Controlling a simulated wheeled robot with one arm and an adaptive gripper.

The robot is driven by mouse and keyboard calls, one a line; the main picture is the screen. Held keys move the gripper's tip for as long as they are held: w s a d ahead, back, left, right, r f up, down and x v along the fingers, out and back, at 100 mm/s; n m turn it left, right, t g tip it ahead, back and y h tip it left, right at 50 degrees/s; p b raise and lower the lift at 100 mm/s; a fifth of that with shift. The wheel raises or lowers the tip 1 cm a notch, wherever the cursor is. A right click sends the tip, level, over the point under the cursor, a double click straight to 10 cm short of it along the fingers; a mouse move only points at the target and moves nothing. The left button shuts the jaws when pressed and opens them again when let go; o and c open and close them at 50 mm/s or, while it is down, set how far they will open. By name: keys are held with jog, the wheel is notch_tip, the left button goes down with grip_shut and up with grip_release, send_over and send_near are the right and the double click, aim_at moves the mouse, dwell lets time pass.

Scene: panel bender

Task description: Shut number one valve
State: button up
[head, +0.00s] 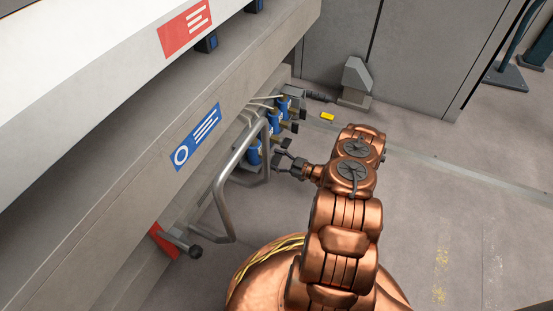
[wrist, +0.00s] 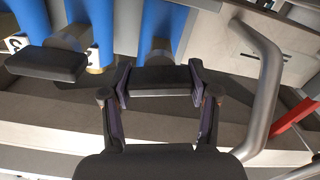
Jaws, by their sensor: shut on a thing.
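Blue valves stand in a row under the machine's edge, each with a dark handle. In the wrist view, the blue valve (wrist: 162,25) nearest the bent handrail has its dark handle (wrist: 160,79) between my fingers. My gripper (wrist: 160,84) is shut on that handle, with one finger pad at each end. In the head view, my gripper (head: 289,164) is at the near end of the row, by the nearest blue valve (head: 254,154). I cannot read a number for the held valve. Another dark handle (wrist: 47,63) is to its left in the wrist view.
A bent grey handrail (head: 221,190) stands close beside the held valve and also shows in the wrist view (wrist: 268,90). A red bracket (head: 163,240) is at lower left. A small yellow object (head: 327,117) lies on the floor.

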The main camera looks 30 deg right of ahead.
jog(key=shift+r+m+p, duration=0.25)
jog(key=shift+m+p, duration=0.25)
jog(key=shift+p, duration=0.45)
jog(key=shift+f+m+p, duration=0.3)
jog(key=shift+m+p, duration=0.55)
jog(key=shift+m, duration=0.15)
jog(key=o, duration=1.2)
jog(key=shift+c, duration=0.2)
jog(key=v, duration=1.2)
